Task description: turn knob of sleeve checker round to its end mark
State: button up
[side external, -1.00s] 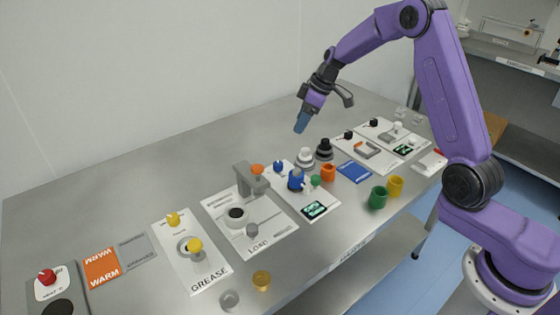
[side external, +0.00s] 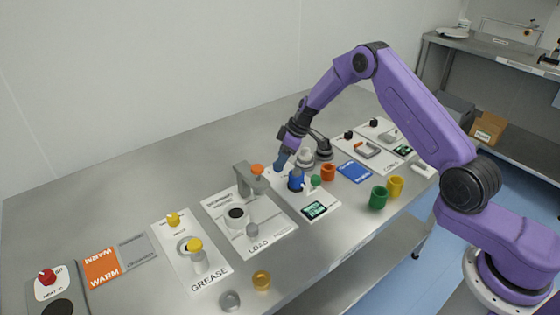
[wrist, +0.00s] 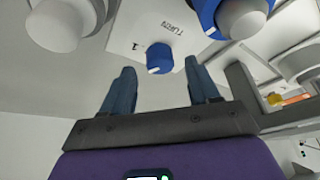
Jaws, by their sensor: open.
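The sleeve checker is a white panel (side external: 327,197) with a small dark display, in the middle of the bench in the side view. Its small blue knob (wrist: 160,59) shows in the wrist view beside the printed word TURN and a short dark mark. A white line shows on the knob's face. My gripper (wrist: 161,86) is open and empty, its two blue fingers pointing towards the knob, one to each side in the picture. In the side view my gripper (side external: 280,168) is low over the panel's back and hides the knob. Contact cannot be told.
A larger blue holder with a pale plug (side external: 296,181) and a green knob (side external: 315,181) are close by. A grey press frame (side external: 247,178) stands left. Pale and dark round pieces (side external: 306,157) stand right of my gripper. Orange, green and yellow cups are further right.

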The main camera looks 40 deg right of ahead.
jog(key=shift+x, duration=1)
jog(key=c, duration=1)
jog(key=shift+c, duration=0.2)
jog(key=shift+s+a+m+t+h, duration=0.15)
jog(key=shift+m+h, duration=0.3)
jog(key=shift+m, duration=0.9)
jog(key=shift+w+m+t+h, duration=0.1)
jog(key=shift+m+t+h, duration=0.25)
jog(key=shift+m, duration=1.4)
jog(key=o, duration=1)
jog(key=shift+o, duration=0.2)
jog(key=shift+s+r, duration=0.1)
jog(key=shift+r, duration=0.05)
